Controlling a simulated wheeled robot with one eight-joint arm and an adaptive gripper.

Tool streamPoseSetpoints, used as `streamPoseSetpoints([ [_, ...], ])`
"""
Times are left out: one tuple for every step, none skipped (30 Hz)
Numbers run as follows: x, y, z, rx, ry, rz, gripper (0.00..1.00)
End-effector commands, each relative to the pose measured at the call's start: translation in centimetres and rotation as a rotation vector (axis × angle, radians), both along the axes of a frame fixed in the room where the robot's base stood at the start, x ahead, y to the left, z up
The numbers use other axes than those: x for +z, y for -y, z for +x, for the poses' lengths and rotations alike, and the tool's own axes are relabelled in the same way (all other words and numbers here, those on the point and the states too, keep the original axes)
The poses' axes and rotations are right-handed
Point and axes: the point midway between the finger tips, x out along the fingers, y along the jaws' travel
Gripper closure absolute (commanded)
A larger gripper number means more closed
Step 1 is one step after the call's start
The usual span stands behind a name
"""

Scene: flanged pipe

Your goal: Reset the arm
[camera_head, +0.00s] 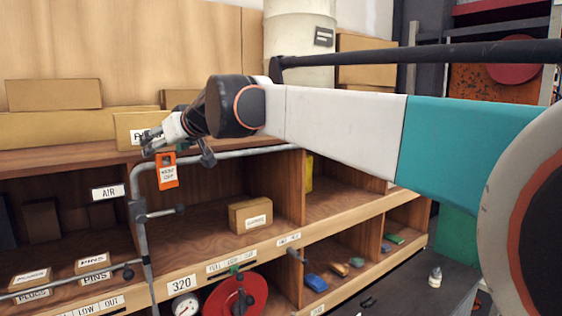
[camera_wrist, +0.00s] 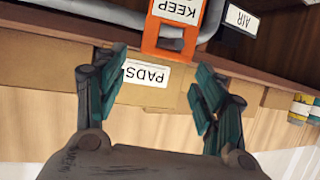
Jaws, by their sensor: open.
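My gripper (camera_head: 178,146) is at the end of my outstretched arm, in front of the upper part of the wooden shelf unit. In the wrist view my gripper (camera_wrist: 160,90) is open, with its two dark green fingers apart and nothing between them. An orange tag (camera_head: 167,171) hangs on the grey pipe just below my gripper in the head view. The orange tag (camera_wrist: 178,30) also shows in the wrist view, upside down, beyond the fingertips. A box labelled PADS (camera_wrist: 150,95) lies behind the gap between the fingers.
The grey pipe (camera_head: 230,154) runs along the shelf front and bends down at the left, with a handle (camera_head: 165,212). A red round wheel or disc (camera_head: 236,297) and a gauge (camera_head: 184,306) are below. Cardboard boxes (camera_head: 53,95) stand on top. A small box (camera_head: 250,215) sits inside the shelf.

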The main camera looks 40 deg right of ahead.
Motion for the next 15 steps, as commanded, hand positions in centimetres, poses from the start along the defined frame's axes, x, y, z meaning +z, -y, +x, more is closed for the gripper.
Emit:
streamPoseSetpoints([
  [1.0, 0.0, -0.2, 0.0, 0.0, 0.0, 0.36],
  [1.5, 0.0, -0.2, 0.0, 0.0, 0.0, 0.36],
  [2.2, 0.0, -0.2, 0.0, 0.0, 0.0, 0.36],
  [2.7, -0.1, -0.2, 0.0, 0.0, 0.0, 0.36],
  [3.1, 0.0, -0.2, 0.0, 0.0, 0.0, 0.36],
  [3.6, 0.0, -0.2, 0.0, 0.0, 0.0, 0.36],
  [3.9, 0.0, -0.2, 0.0, 0.0, 0.0, 0.36],
  [4.2, -0.1, -0.2, 0.0, 0.0, 0.0, 0.36],
  [4.5, -0.1, -0.2, 0.0, 0.0, 0.0, 0.36],
  [4.7, -0.1, -0.2, 0.001, -0.001, 0.0, 0.36],
  [4.7, -0.1, -0.3, 0.001, -0.002, 0.0, 0.36],
  [4.6, -0.2, -0.7, 0.002, -0.007, -0.001, 0.36],
  [4.3, -0.3, -1.1, 0.003, -0.013, -0.001, 0.36],
  [3.8, -0.5, -1.6, 0.004, -0.022, 0.0, 0.36],
  [2.9, -0.7, -2.5, 0.006, -0.038, -0.001, 0.36],
])
